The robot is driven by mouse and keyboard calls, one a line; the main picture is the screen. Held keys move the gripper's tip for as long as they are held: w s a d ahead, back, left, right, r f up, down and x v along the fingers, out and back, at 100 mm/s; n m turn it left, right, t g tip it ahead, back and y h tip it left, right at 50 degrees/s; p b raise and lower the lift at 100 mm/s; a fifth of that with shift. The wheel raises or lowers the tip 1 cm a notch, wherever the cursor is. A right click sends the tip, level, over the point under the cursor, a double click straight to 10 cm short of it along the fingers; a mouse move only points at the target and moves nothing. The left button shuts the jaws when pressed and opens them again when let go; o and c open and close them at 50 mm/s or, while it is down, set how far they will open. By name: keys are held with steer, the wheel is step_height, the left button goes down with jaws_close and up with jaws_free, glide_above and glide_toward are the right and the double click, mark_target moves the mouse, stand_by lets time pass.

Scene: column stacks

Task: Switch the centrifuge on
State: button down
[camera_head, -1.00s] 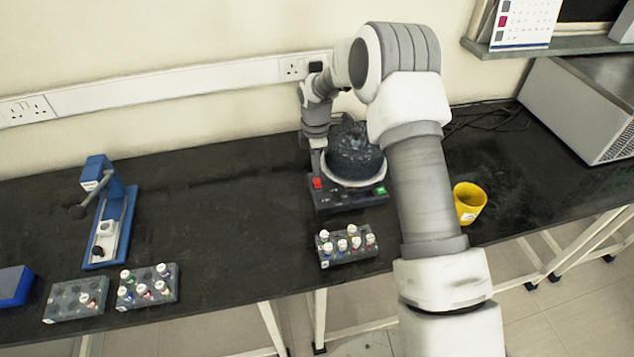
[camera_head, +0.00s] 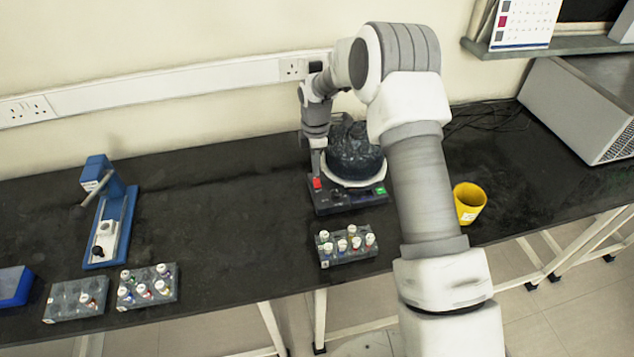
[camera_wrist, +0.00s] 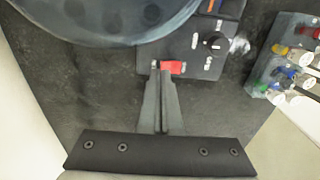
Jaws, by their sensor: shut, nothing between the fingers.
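The centrifuge (camera_head: 331,203) stands on the dark bench with a round dark bowl (camera_head: 352,158) on top. Its front panel carries a red switch (camera_head: 317,183) at the left, a dark knob in the middle and a green part (camera_head: 380,191) at the right. In the wrist view the red switch (camera_wrist: 172,67) lies right at the tips of my gripper (camera_wrist: 163,72), with the knob (camera_wrist: 214,41) further along the panel. My gripper is shut with nothing between the fingers. The fingertips cover part of the switch's edge; whether they touch it I cannot tell.
A tube rack (camera_head: 347,251) with several capped tubes stands just in front of the centrifuge. A yellow cup (camera_head: 469,202) is to the right. A blue device (camera_head: 108,220) and two more racks (camera_head: 148,305) are at the left. The bench between is clear.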

steer(key=shift+f+b, duration=0.7)
steer(key=shift+f, duration=0.4)
stand_by(0.5)
steer(key=shift+r+p, duration=1.4)
steer(key=shift+r, duration=1.2)
